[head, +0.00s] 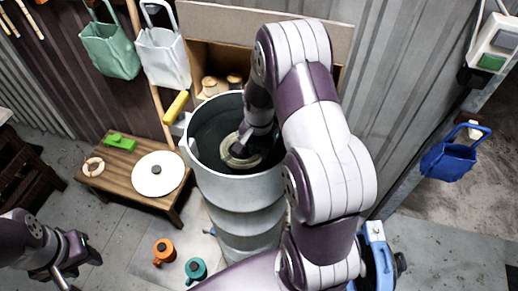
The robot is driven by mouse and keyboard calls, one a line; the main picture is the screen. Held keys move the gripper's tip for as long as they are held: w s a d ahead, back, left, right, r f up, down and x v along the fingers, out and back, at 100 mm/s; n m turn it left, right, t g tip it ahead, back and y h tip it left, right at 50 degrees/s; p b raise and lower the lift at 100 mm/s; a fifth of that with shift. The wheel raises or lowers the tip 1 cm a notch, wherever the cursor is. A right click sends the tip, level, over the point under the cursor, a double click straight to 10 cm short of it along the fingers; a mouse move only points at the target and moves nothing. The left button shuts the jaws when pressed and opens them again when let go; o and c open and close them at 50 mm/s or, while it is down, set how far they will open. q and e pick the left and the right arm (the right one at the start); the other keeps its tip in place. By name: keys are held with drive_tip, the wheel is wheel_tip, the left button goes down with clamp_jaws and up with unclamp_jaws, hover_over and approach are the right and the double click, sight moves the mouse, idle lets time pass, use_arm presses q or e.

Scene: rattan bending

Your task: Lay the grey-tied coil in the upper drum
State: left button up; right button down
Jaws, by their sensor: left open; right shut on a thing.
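The upper drum (240,188) is the top of a pale grey stack, with its dark mouth open. My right gripper (241,150) reaches down inside its rim and is shut on a pale coil (238,162). The coil is within the drum's mouth, near the front wall. Its tie colour is too small to tell, and my gripper and arm hide part of it. I cannot tell whether the coil touches the drum's wall or floor. My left gripper (76,274) is open and empty at the lower left, well away from the drum.
A wooden bench (125,184) left of the drum holds a white lid (158,185), a small ring coil (93,166) and a green item (119,142). Orange (164,252) and teal (196,270) items stand on the floor. A yellow handle (176,107) sticks out beside the drum.

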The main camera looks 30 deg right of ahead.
drive_tip(key=shift+f, duration=0.1)
drive_tip(key=c, duration=0.9)
unclamp_jaws()
drive_tip(key=shift+r, duration=0.2)
drive_tip(key=shift+r+p, duration=0.6)
drive_tip(key=shift+r, duration=0.05)
wheel_tip(320, 180, up, 12)
drive_tip(key=b, duration=0.3)
drive_tip(key=shift+f, duration=0.2)
